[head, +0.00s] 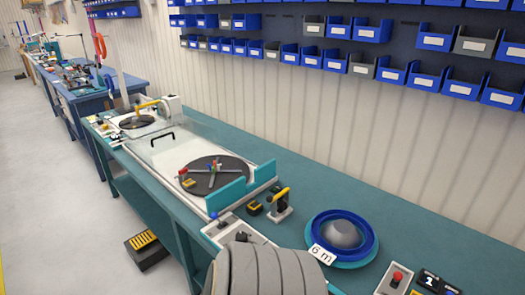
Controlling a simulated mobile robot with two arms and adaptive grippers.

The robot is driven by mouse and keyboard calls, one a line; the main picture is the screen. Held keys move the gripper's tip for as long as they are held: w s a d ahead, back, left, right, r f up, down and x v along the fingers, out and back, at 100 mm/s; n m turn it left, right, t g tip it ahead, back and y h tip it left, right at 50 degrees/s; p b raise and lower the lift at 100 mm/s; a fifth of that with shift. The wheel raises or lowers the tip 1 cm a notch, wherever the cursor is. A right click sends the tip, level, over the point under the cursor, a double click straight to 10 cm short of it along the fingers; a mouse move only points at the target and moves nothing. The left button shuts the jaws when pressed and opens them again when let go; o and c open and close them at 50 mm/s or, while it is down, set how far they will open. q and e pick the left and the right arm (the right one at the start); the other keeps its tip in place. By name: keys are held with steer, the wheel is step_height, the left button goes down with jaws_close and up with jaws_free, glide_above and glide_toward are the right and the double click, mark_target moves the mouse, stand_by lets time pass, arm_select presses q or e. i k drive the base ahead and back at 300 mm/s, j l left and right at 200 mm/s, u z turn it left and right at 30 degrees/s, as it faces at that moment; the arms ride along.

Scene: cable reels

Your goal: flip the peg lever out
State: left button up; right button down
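A dark round turntable (208,187) lies on a white-framed machine on the teal bench. A light cross of bars lies on it, with small upright pegs (214,167) in red, green and blue near its middle. A red piece (183,173) and a yellow piece (189,183) stand at its left side. I cannot tell which of these small parts is the peg lever, or whether it is folded in or out. Neither of my grippers shows in the head view.
Teal blocks (225,195) stand at the turntable's near side. A yellow-handled device (280,200) and a blue reel (342,237) labelled "6 m" stand to the right. A red-button box (395,281) is at the front right. A grey ribbed shape hides part of the bench's front.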

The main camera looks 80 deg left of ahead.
mark_target(214, 215)
steer(key=u, duration=3.15)
